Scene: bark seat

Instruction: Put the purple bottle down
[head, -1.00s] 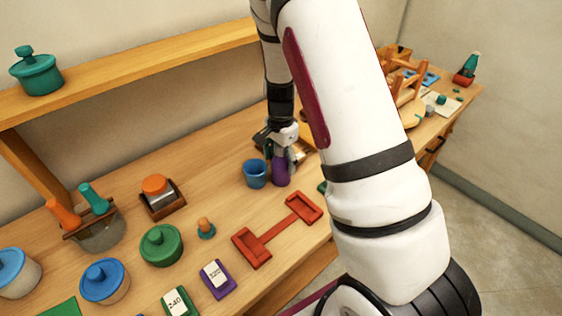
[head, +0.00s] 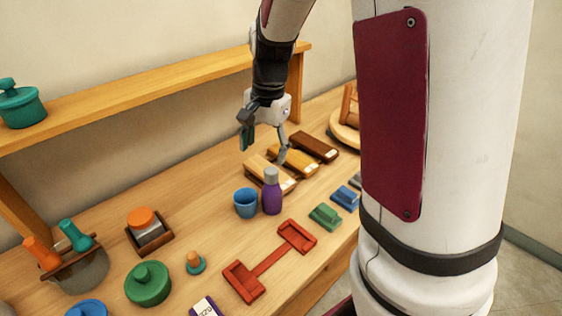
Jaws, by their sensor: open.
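The purple bottle (head: 272,193) with a grey cap stands upright on the wooden table, just right of a blue cup (head: 246,203). My gripper (head: 264,150) is above and behind the bottle, apart from it. Its fingers are spread open with nothing between them. The bottle is in full view.
Wooden blocks in tan, yellow and dark brown (head: 314,147) lie behind the bottle. A red double-ended holder (head: 270,262) lies in front, with green blocks (head: 325,216) and blue blocks (head: 345,197) to the right. A raised shelf (head: 150,89) runs along the wall.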

